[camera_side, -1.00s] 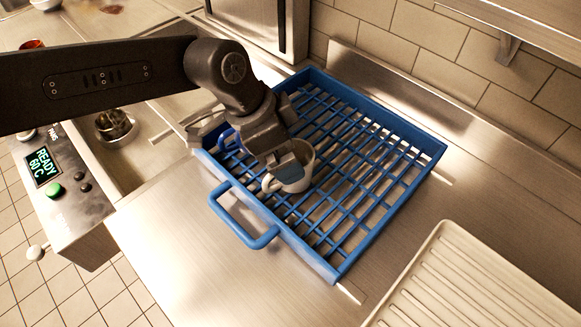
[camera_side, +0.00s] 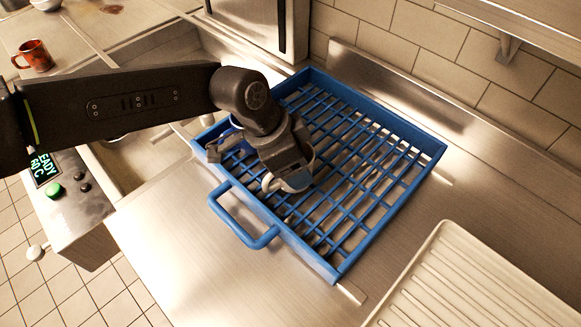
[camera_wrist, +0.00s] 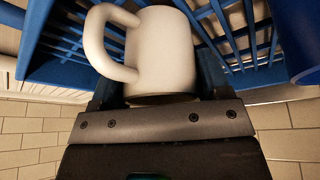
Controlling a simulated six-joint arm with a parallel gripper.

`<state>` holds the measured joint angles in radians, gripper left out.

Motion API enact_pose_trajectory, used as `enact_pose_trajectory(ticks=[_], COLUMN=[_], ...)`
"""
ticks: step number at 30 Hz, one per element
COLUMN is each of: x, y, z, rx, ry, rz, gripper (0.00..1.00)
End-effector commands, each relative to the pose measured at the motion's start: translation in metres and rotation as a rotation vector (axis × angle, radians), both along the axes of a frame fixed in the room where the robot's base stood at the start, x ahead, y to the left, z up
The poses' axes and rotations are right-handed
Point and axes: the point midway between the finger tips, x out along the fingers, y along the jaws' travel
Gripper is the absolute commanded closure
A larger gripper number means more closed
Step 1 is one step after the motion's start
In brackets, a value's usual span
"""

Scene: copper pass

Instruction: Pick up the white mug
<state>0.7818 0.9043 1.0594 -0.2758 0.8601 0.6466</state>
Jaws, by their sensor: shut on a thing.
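The white mug (camera_side: 299,181) is at the front-left part of the blue rack, mostly covered by my gripper (camera_side: 292,165) in the side view. Its handle points left. In the wrist view the white mug (camera_wrist: 165,50) fills the upper middle, held at my gripper (camera_wrist: 160,95), with its handle at the left. My gripper is shut on the mug. The fingertips are largely hidden in the side view. I cannot tell whether the mug touches the rack's bars.
The blue rack (camera_side: 393,213) with a slatted floor stands on the steel counter. A blue mug (camera_side: 238,143) is in its left corner, close to my wrist. An orange-red mug (camera_side: 35,55) stands far left. A pale ribbed drainer (camera_side: 470,285) lies at the front right.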

Motion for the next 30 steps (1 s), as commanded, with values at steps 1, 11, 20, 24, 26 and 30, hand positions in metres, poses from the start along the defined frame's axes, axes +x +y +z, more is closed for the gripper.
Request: enact_pose_trajectory(ticks=[1,11,20,24,26,30], x=[0.0,0.0,0.001,0.001,0.002,0.014], y=[0.0,0.0,-0.001,-0.001,0.001,0.033], z=[0.0,0.001,0.015,0.036,0.047,0.064], rx=[0.0,-0.002,-0.004,-0.005,-0.004,-0.003], ry=[0.0,-0.001,-0.004,-0.004,-0.003,-0.003], rz=[0.0,0.0,-0.001,0.0,0.001,0.005], gripper=[0.43,0.6,0.6,0.6,0.6,0.6])
